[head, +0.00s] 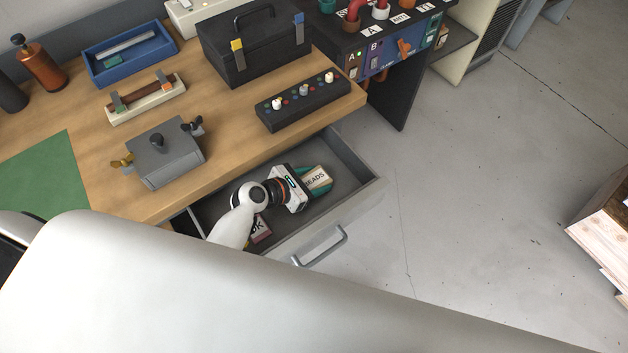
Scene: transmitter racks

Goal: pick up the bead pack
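The bead pack (318,179) is a small teal pack with a cream label reading "BEADS". It lies in the open drawer (345,165) under the wooden bench, toward the drawer's right end. My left gripper (305,183) reaches down into the drawer, right beside the pack's left side. Its white and black body covers part of the pack, and its fingers do not show clearly. I cannot tell whether they touch or hold the pack. My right gripper is not in view.
A second pack (261,229), label partly hidden, lies in the drawer below my wrist. The bench (230,115) overhangs the drawer's back. On it stand a grey box (165,155), a dark knob panel (300,103) and a black case (262,50).

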